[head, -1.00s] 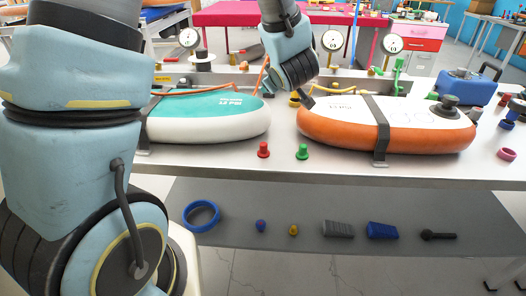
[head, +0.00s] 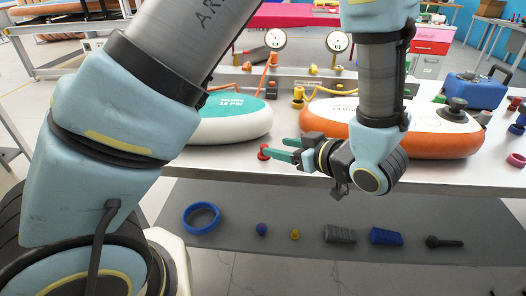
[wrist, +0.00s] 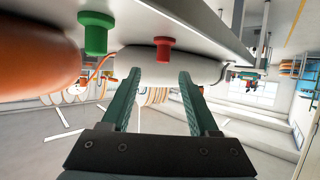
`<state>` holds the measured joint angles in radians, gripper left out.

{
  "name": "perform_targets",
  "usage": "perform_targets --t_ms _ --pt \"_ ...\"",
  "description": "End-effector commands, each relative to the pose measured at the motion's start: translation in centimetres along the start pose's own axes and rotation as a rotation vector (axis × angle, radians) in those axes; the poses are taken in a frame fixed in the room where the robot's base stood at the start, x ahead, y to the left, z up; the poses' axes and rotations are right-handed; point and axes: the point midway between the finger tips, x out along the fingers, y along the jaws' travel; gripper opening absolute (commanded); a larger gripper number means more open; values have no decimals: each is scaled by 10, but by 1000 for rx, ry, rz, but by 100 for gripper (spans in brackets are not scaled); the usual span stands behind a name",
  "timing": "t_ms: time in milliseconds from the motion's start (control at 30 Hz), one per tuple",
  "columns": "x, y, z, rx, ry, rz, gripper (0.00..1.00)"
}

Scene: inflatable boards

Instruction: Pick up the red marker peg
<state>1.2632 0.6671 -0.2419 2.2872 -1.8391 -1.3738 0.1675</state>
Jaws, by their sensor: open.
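The red marker peg (head: 263,152) stands on the bench near its front edge, left of my gripper's fingertips in the head view. In the wrist view the red peg (wrist: 163,50) shows ahead, in line with the gap between the fingers. My gripper (head: 275,148) is open, with green fingers pointing left toward the peg. In the wrist view my gripper (wrist: 160,75) has nothing between its fingers. The green peg (wrist: 95,35) is to the left of the red one in the wrist view; my gripper hides it in the head view.
A teal-and-white board (head: 232,122) lies behind the red peg. An orange-and-white board (head: 440,143) lies to the right, partly behind my arm. A lower grey shelf (head: 330,215) holds a blue ring (head: 201,217) and several small parts. The bench front left of the peg is clear.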

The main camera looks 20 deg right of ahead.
Motion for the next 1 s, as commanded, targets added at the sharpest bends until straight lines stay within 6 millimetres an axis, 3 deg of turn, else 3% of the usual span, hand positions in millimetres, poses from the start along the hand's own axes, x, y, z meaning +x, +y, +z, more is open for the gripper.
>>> perform_targets --t_ms 267,600,867,1000 --pt "24 -1 2 0 -1 -1 61" --pt "67 -5 9 -1 0 -1 61" --pt "70 -4 10 -2 0 2 61" --pt "70 -4 10 -2 0 2 47"
